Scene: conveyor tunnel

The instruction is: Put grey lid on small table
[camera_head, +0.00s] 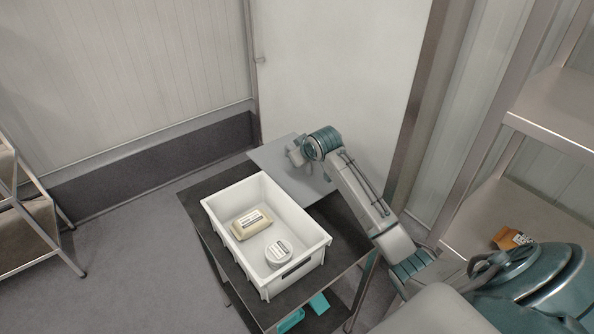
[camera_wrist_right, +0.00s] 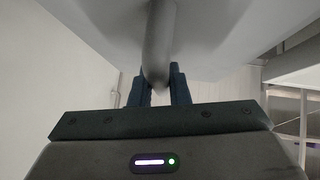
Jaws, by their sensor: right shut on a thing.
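The grey lid (camera_head: 275,155) is a flat, light grey panel at the far right of the small dark table (camera_head: 205,195), behind the white crate. My right gripper (camera_head: 296,157) is over the lid, with my right arm reaching in from the right. In the right wrist view, the jaws (camera_wrist_right: 160,88) are shut on the lid's grey bar handle (camera_wrist_right: 157,45), and the lid's pale surface (camera_wrist_right: 225,30) fills the top. I cannot tell whether the lid touches the table. My left gripper is out of view.
A white crate (camera_head: 318,245) on the table holds a beige packet (camera_head: 251,223) and a round white tin (camera_head: 278,254). Teal items (camera_head: 319,303) lie below the tabletop. A metal shelf (camera_head: 560,105) stands right, a rack (camera_head: 45,215) left. Walls are close behind.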

